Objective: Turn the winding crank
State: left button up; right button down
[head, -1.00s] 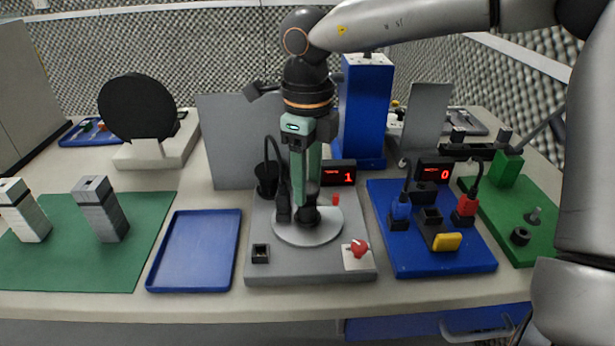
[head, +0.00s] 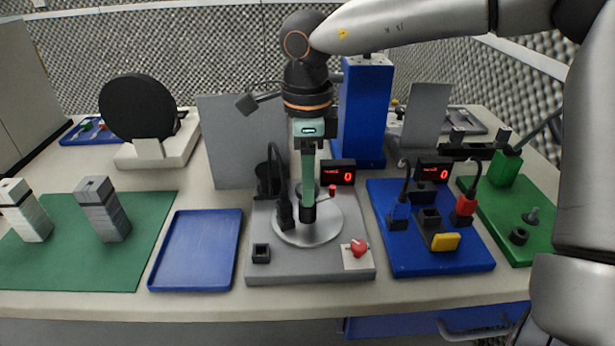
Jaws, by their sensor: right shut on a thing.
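My right gripper (head: 308,215) comes down from above over a round light-grey disc (head: 330,232) on a grey base board (head: 312,268). Its fingers point down and are shut on a part near the middle of the disc, which I take for the winding crank; they mostly hide it. A small red knob (head: 332,190) stands at the back right of the disc. Behind it, a small display (head: 338,173) shows a red 0. My left gripper is not in view.
A black plug on a cable (head: 285,212) stands close left of my gripper. A red rotary knob (head: 357,248) and a black socket (head: 261,253) sit at the board's front. A blue tray (head: 196,250) lies left; a blue board (head: 440,262) with plugs lies right.

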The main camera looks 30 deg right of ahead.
jog(key=shift+n+p, duration=0.3)
jog(key=shift+n, duration=1.6)
jog(key=shift+n+p, duration=0.35)
jog(key=shift+n, duration=1.85)
jog(key=shift+n+p, duration=0.4)
jog(key=shift+n, duration=1.7)
jog(key=shift+n+p, duration=0.35)
jog(key=shift+n, duration=1.85)
jog(key=shift+n+p, duration=0.5)
jog(key=shift+n, duration=2.3)
jog(key=shift+n+p, duration=0.55)
jog(key=shift+n, duration=2.15)
jog(key=shift+r+n+p, duration=0.1)
jog(key=shift+n+p, duration=0.4)
jog(key=shift+n, duration=0.4)
jog(key=shift+n+p, duration=0.4)
jog(key=shift+n, duration=0.5)
pick_arm(q)
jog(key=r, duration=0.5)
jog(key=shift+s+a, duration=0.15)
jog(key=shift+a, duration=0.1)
jog(key=shift+p, duration=0.3)
